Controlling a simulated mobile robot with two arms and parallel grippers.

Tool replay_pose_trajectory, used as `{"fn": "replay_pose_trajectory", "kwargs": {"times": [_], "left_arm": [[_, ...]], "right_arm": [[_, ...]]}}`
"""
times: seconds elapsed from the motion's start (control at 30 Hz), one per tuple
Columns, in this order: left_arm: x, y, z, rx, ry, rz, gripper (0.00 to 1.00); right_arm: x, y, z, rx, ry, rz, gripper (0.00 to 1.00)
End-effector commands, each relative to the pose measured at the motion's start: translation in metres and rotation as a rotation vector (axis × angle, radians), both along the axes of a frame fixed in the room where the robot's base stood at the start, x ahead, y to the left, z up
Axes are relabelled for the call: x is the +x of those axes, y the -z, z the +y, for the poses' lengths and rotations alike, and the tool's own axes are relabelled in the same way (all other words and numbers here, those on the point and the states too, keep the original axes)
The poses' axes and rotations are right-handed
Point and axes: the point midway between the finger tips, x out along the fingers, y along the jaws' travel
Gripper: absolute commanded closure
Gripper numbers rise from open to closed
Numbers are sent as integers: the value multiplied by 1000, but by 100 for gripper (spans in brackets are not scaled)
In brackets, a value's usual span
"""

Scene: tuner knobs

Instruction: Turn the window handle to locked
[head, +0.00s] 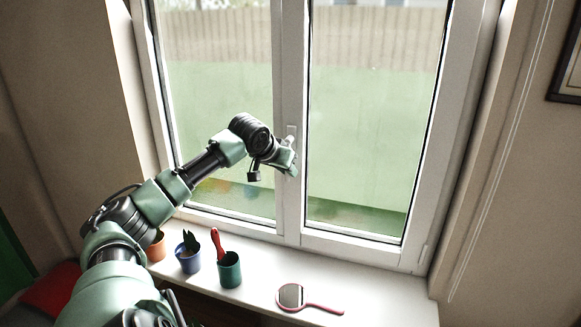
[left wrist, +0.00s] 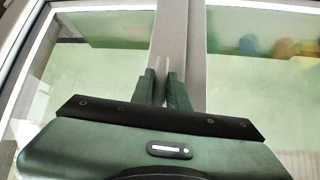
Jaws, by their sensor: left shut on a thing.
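The window handle (head: 291,131) is on the middle upright of the white window frame (head: 290,215). Its upper part shows above my left gripper (head: 290,168), and its lower part is largely hidden by the gripper in the head view. In the left wrist view, the pale grey handle lever (left wrist: 162,76) lies between the two green fingers of my left gripper (left wrist: 163,88), roughly in line with the upright. The fingers are shut on it. My right gripper is in neither view.
Below, the white sill holds an orange pot (head: 156,247), a blue pot with a plant (head: 188,260), a green cup with a red-handled thing (head: 230,272) and a pink hand mirror (head: 292,297). The right part of the sill is clear.

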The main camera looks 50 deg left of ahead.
Motion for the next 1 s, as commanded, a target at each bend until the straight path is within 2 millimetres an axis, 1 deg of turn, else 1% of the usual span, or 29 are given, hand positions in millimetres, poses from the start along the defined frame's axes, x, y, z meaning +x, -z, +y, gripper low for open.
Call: {"fn": "replay_pose_trajectory", "kwargs": {"times": [0.47, 0.5, 0.53, 0.57, 0.87, 1.0], "left_arm": [[0, -2, 2, 15, -1, 2, 100], [0, -2, 2, 16, -1, 3, 74], [0, -2, 2, 15, -1, 2, 65], [0, -2, 2, 15, -1, 2, 63], [-1, -1, 1, 12, -1, 3, 63], [-8, -5, 0, 14, -1, 3, 63]], "right_arm": [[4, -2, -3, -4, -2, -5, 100], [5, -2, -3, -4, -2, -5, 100], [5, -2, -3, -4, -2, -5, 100], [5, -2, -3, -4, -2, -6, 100], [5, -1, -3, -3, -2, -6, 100], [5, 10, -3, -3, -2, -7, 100]]}}
